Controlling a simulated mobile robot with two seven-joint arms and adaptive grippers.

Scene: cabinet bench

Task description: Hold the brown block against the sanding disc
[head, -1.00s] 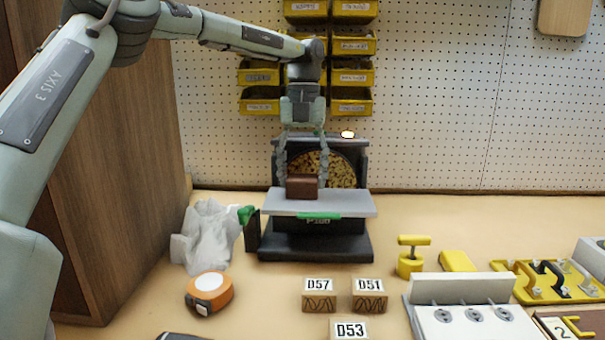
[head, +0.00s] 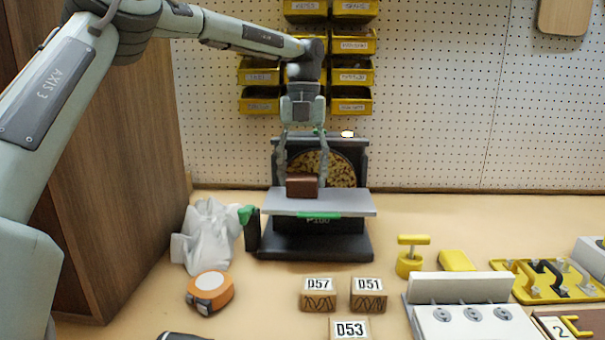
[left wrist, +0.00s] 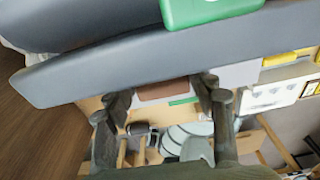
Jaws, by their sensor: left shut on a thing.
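The brown block (head: 302,187) is upright on the grey table of the sander (head: 325,203), in front of the speckled sanding disc (head: 338,168). My left gripper (head: 303,177) reaches down from above, with one finger on each side of the block, and is shut on it. Whether the block's far face touches the disc is hidden from the head view. In the left wrist view the block (left wrist: 165,90) shows between the two fingers, close under a large grey part of the sander. My right gripper is in neither view.
A white bag (head: 207,237) and a green-topped part (head: 246,214) are left of the sander. An orange tape measure (head: 210,291) and labelled blocks (head: 318,293) lie in front. A yellow clamp-like tool (head: 410,258) stands right. Yellow bins (head: 352,76) hang behind the arm.

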